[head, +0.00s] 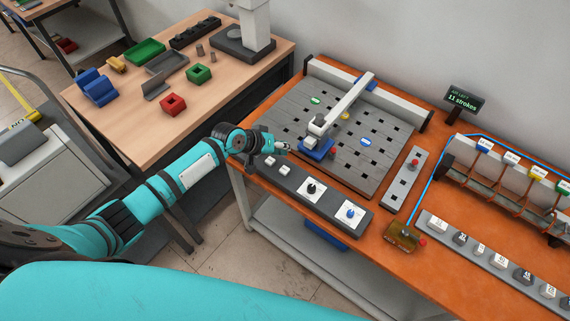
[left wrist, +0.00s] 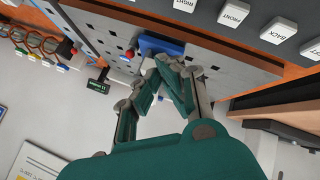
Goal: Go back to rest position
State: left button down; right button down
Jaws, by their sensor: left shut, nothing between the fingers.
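My left gripper (head: 283,148) is over the front left part of the orange bench (head: 262,187), near the grey control strip (head: 288,183) with its white buttons. In the left wrist view my left gripper (left wrist: 158,62) has its fingertips together with nothing between them. Just beyond it a blue block (head: 318,148) sits at the end of a pale arm on the grey slotted plate (head: 290,103). The blue block (left wrist: 160,44) also shows behind the fingertips in the left wrist view; whether they touch cannot be told. My right gripper is not in view.
A wooden table (head: 130,120) at the left holds red, green and blue blocks and trays. A gap of floor (head: 215,235) lies before the orange bench. A small display (head: 464,101) and a rack of coloured labels (head: 510,170) stand at the right.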

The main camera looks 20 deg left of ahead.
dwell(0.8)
pick_arm(q)
jog(key=s+d+f+m+g, duration=0.1)
jog(key=s+d+m, duration=0.15)
jog(key=s, duration=0.45)
jog(key=s+d+m+g, duration=0.1)
jog(key=s+d, duration=0.3)
jog(key=s, duration=0.4)
jog(key=s+a+r+g+y, duration=0.1)
jog(key=s+a+r+y, duration=0.3)
jog(key=s, duration=0.5)
jog(key=s+a+r+g+y, duration=0.1)
jog(key=s+a, duration=0.4)
jog(key=s, duration=0.5)
notch_tip(320, 180, down, 30)
jog(key=b, duration=0.7)
jog(key=s+a+f+g+b, duration=0.1)
jog(key=s+f+b, duration=0.2)
jog(key=s+f, duration=0.5)
jog(key=s+a+f+g+b, duration=0.1)
jog(key=s+a+f+b, duration=0.1)
jog(key=s+f, duration=0.7)
notch_tip(320, 180, down, 8)
jog(key=shift+s+r+y+b, duration=0.1)
jog(key=shift+s+y+b, duration=0.15)
jog(key=shift+b, duration=0.5)
